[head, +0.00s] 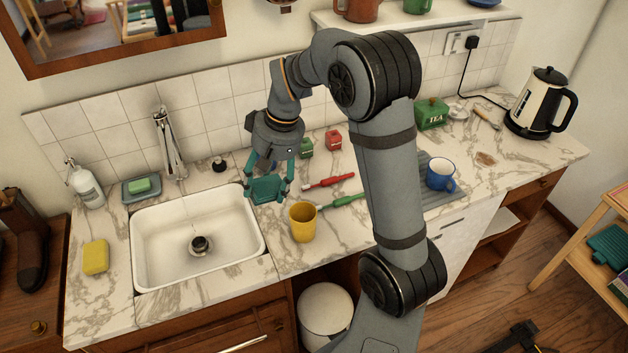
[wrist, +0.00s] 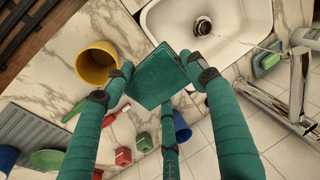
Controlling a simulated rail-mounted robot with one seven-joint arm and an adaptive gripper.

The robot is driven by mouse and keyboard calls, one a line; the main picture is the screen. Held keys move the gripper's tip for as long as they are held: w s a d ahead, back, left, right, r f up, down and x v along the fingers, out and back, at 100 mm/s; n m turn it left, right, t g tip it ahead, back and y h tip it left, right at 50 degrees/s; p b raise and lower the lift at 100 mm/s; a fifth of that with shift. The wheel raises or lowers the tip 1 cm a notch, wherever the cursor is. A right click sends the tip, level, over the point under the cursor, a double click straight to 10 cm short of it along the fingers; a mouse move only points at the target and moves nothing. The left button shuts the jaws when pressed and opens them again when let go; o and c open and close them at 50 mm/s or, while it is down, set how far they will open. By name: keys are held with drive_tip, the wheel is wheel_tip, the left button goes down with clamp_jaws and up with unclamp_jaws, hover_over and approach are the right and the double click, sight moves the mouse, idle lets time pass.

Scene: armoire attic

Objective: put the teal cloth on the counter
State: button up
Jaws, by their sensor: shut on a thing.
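The teal cloth (head: 264,189) is a small folded square, held between the fingers of my gripper (head: 267,183). In the wrist view the cloth (wrist: 157,80) sits between the teal fingers of my gripper (wrist: 166,78), which are shut on it. It is over or at the marble counter (head: 285,256) just right of the sink; whether it touches the counter I cannot tell. The counter also shows in the wrist view (wrist: 60,60).
The white sink (head: 180,222) lies left of my gripper. A yellow cup (head: 303,221) stands close at the front right. A red toothbrush (head: 328,181) and a green one (head: 342,201) lie to the right. A blue mug (head: 440,174) and kettle (head: 543,103) are farther right.

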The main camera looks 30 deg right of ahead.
drive_tip(key=w+d+f+m+g+h+p, duration=0.1)
drive_tip(key=w+d+f+g+h+p, duration=0.2)
drive_tip(key=w+d, duration=0.5)
drive_tip(key=shift+t+y, duration=0.3)
drive_tip(key=shift+t, duration=0.3)
wheel_tip(320, 180, down, 6)
drive_tip(key=p, duration=0.2)
drive_tip(key=shift+s+f+p, duration=0.15)
drive_tip(key=shift+p, duration=0.2)
wheel_tip(320, 180, down, 3)
drive_tip(key=shift+s+p, duration=0.1)
drive_tip(key=shift+p, duration=0.35)
drive_tip(key=shift+f, duration=0.5)
drive_tip(key=o, duration=0.6)
drive_tip(key=shift+f, duration=0.15)
drive_tip(key=shift+c, duration=0.2)
drive_tip(key=o, duration=0.5)
drive_tip(key=shift+c, duration=0.2)
